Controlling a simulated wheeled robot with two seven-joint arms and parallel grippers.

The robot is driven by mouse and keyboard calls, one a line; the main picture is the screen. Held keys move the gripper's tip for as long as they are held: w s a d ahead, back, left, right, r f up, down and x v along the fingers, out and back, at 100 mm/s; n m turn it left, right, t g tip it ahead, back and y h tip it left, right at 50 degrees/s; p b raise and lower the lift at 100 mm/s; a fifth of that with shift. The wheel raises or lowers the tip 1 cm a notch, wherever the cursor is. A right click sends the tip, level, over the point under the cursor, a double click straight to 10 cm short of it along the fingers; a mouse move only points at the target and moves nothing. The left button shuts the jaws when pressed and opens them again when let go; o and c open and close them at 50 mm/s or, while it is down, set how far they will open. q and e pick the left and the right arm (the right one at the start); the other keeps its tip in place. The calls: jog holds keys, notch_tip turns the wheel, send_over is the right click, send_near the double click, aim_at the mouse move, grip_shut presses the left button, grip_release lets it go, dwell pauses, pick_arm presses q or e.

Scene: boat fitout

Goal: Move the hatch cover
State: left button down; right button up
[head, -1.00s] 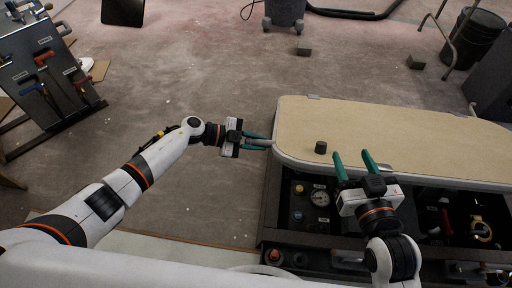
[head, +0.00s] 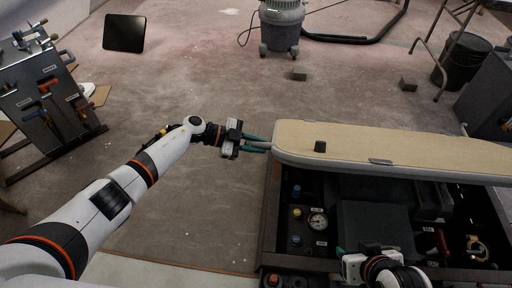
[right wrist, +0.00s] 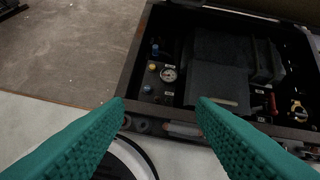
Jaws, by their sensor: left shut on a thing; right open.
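The hatch cover (head: 350,137) is a long beige panel with a pale rim, lying over the far part of a dark open box (head: 268,215) in the head view. A small dark block (head: 320,146) sits on it, and a grey latch-like piece shows on its near edge. My left gripper (head: 266,145) is shut on the cover's left end. My right gripper (head: 356,247) is open and empty over the box's near rim, apart from the cover. Its two green fingers spread wide in the right wrist view (right wrist: 160,103). The cover's far right end is out of frame.
Inside the box are a gauge (head: 318,221), coloured knobs, dark blocks (head: 375,224) and a yellow-ringed fitting (head: 477,248). A tool rack (head: 50,100) stands left. A vacuum (head: 281,25), bucket (head: 465,58) and small blocks are behind. The floor left of the box is clear.

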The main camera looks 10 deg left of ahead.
jog(key=shift+s, duration=0.1)
dwell(0.3)
grip_shut()
jog(key=w+d+r+n+t, duration=0.1)
jog(key=w+d+n+t, duration=0.15)
jog(key=n, duration=0.85)
jog(key=w+d+r+n+t+h, duration=0.15)
jog(key=d+n, duration=0.25)
jog(key=n, duration=0.7)
jog(key=w+d+n+t+y, duration=0.1)
jog(key=w+d+n+t, duration=0.2)
jog(key=n, duration=0.9)
jog(key=w, duration=1)
jog(key=shift+w+d+f, duration=0.15)
jog(key=shift+d+f, duration=0.1)
